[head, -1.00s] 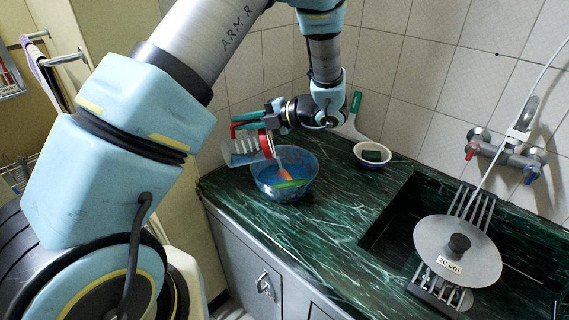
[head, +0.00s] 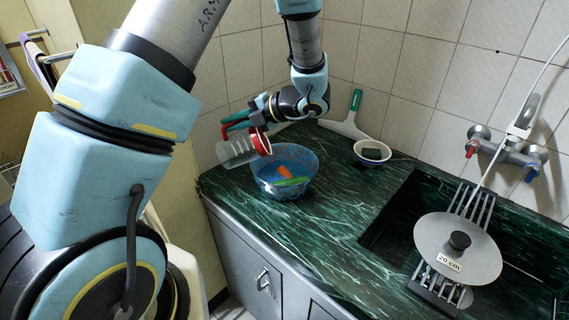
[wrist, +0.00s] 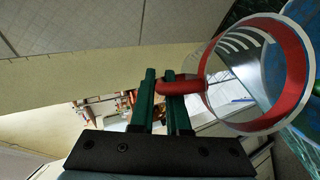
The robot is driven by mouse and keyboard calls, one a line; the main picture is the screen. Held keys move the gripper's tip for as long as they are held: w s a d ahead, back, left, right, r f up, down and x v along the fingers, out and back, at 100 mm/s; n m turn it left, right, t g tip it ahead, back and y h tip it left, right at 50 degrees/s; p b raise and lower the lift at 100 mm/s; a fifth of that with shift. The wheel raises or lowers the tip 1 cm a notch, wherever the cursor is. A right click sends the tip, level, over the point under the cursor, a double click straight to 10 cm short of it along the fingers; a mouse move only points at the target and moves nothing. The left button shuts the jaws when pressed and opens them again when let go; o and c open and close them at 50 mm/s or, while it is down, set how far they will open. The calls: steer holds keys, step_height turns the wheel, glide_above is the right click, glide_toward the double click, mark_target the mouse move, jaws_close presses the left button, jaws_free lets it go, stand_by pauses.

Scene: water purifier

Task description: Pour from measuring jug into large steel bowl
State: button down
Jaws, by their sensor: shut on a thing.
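The measuring jug (head: 236,151) is clear with a red rim and a red handle. It is tipped on its side, mouth to the right, above the left edge of the large bowl (head: 287,190). My gripper (head: 234,122) is shut on the jug's handle; in the wrist view the green fingers (wrist: 160,100) clasp the red handle, and the jug's red rim (wrist: 296,75) shows at right. The jug looks clear and mostly empty. The bowl looks blue and translucent rather than plain steel, with an orange and a green item inside. The bowl's liquid level is unclear.
A small white bowl (head: 372,159) with a dark block stands behind right on the green marble counter (head: 330,215). The sink (head: 400,215), a rack, a steel lid (head: 457,252) and a tap are at right.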

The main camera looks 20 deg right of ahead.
mark_target(221, 127)
steer(key=shift+w+a+f, duration=0.1)
steer(key=shift+a+f, duration=0.05)
steer(key=shift+a, duration=0.15)
steer(key=a+g+h+p, duration=0.1)
steer(key=h+p, duration=0.1)
steer(key=shift+w+a+n+p, duration=0.15)
steer(key=shift+a+n+p, duration=0.15)
steer(key=shift+a+n, duration=0.1)
steer(key=shift+w+a+f+h, duration=0.15)
steer(key=shift+a+f+h, duration=0.2)
steer(key=shift+h, duration=0.35)
steer(key=shift+w+a+r+n+g+h+p, duration=0.15)
steer(key=shift+a+r+n+g+h+p, duration=0.25)
steer(key=shift+a+h+p, duration=0.25)
steer(key=w+a+f+n+g+h+b, duration=0.1)
steer(key=a+f+h+b, duration=0.4)
steer(key=f+b, duration=0.5)
steer(key=shift+w+a+f+n+g+h, duration=0.2)
steer(key=shift+w+a+n+g+h, duration=0.15)
steer(key=shift+h, duration=0.8)
steer(key=shift+s, duration=0.1)
steer(key=shift+s, duration=0.1)
